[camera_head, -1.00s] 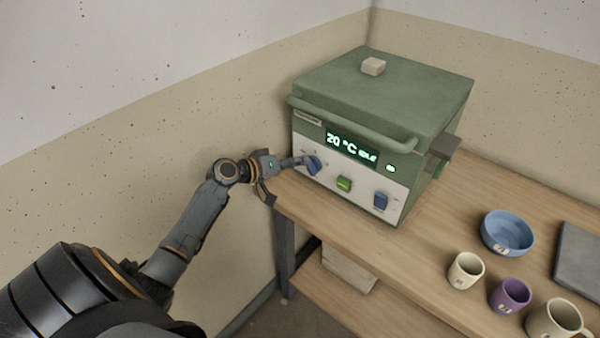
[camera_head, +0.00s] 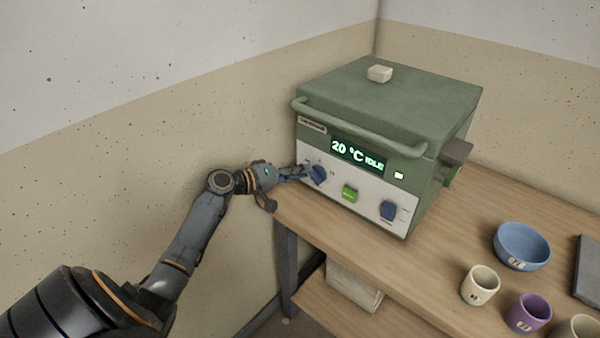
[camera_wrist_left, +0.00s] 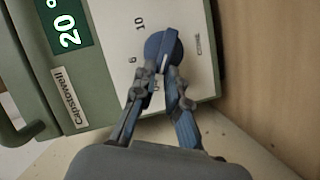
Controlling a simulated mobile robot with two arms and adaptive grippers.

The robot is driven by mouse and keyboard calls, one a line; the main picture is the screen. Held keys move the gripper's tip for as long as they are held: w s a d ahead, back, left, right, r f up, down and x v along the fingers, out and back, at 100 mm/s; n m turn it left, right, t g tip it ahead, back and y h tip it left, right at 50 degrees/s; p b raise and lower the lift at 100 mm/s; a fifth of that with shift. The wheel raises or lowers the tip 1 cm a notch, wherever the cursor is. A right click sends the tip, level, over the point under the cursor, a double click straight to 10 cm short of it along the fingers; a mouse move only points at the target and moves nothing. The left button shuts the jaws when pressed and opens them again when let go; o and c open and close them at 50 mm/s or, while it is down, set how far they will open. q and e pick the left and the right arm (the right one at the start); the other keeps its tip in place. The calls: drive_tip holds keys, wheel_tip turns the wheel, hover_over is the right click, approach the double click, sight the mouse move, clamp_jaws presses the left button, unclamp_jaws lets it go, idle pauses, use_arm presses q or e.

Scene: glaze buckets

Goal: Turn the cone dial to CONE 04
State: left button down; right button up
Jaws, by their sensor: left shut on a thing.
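The cone dial (camera_head: 319,175) is a blue knob at the left of the kiln's pale front panel. It also shows in the left wrist view (camera_wrist_left: 155,45), with "6", "10" and "CONE" printed around it. A pale line runs along the knob's raised grip. Another mark below it is partly hidden by the fingers, and I cannot read the setting. My left gripper (camera_head: 306,173) is at the dial, its two fingertips (camera_wrist_left: 161,84) shut on the knob's grip. My right gripper is not in view.
The green kiln (camera_head: 400,105) reads "20 °C IDLE". A blue bowl (camera_head: 522,247), cream cup (camera_head: 480,286) and purple cup (camera_head: 528,314) stand on the wooden table (camera_head: 440,245). The wall is close on the left.

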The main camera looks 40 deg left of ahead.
use_arm(q)
drive_tip(key=c, duration=1.4)
unclamp_jaws()
drive_tip(key=shift+o, duration=0.2)
wheel_tip(320, 180, up, 10)
drive_tip(key=shift+f, duration=0.1)
